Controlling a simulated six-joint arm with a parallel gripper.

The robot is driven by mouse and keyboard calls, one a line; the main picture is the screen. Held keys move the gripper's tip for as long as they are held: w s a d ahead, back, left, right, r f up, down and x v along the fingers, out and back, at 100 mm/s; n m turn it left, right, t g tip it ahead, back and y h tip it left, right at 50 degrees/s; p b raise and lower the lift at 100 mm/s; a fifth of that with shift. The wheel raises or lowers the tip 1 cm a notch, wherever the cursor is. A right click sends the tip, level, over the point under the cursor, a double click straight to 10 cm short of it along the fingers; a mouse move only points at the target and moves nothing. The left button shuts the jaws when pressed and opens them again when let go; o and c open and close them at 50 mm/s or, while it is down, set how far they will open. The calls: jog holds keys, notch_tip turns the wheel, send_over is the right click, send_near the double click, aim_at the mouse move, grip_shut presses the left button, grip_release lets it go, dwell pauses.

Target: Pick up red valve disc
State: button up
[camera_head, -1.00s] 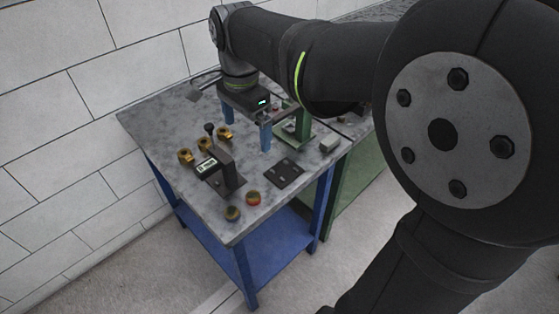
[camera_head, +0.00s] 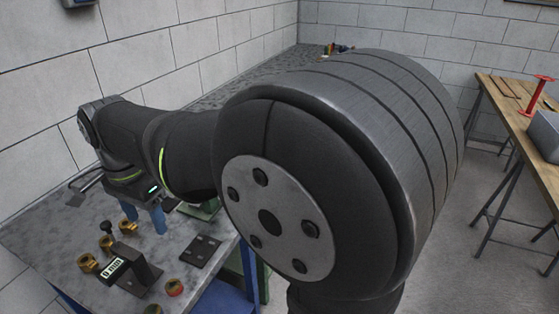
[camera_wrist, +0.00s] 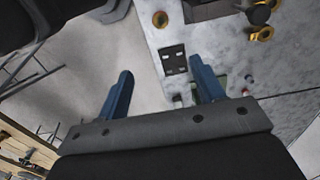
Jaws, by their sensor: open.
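My gripper (camera_head: 145,222) points down over the table, behind the black bracket and apart from the disc. Its blue fingers are spread with nothing between them, as the wrist view (camera_wrist: 161,70) also shows.
A black bracket with a label (camera_head: 137,272), brass fittings (camera_head: 87,262) and a flat black plate (camera_head: 201,251) are on the table. A greenish round piece (camera_head: 153,310) is beside the disc. A wooden table (camera_head: 515,110) with a red stand (camera_head: 539,95) is at right.

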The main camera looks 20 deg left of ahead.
notch_tip(320, 180, down, 2)
jog(key=d+f+n+y, duration=0.1)
jog(key=d+n, duration=0.1)
jog(key=n, duration=0.4)
jog(key=n+g+y, duration=0.1)
jog(key=n+y, duration=0.2)
jog(key=n, duration=1.2)
send_over(173, 285)
jog(key=d, duration=0.3)
jog(key=f, duration=1.5)
jog(key=shift+w+d, duration=0.15)
jog(key=shift+w, duration=0.25)
jog(key=shift+a+x, duration=0.1)
jog(key=shift+x, duration=1.45)
jog(key=shift+a+x, duration=0.15)
jog(key=shift+x, duration=1.4)
jog(key=shift+s+r, duration=0.1)
jog(key=c, duration=1.2)
